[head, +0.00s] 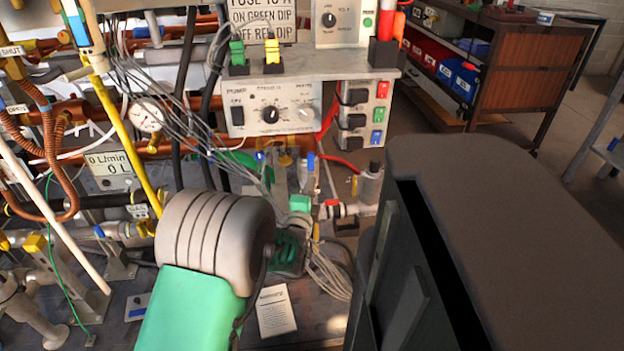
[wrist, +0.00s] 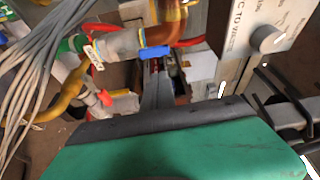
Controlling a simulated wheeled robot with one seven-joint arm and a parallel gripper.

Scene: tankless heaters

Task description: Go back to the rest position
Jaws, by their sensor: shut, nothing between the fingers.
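The fingers are shut with nothing held. My green and grey arm link (head: 205,250) rises from the bottom middle, to the left of the gripper, in front of the heater rig. In the wrist view my green link (wrist: 180,150) fills the bottom edge.
Behind the arm stands a pipe rig with a gauge (head: 147,116), a pump control box (head: 272,105) and a switch box (head: 362,113). Loose cables and a paper sheet (head: 275,311) lie near the arm link. A wooden cart (head: 520,75) stands back right, with open floor beside it.

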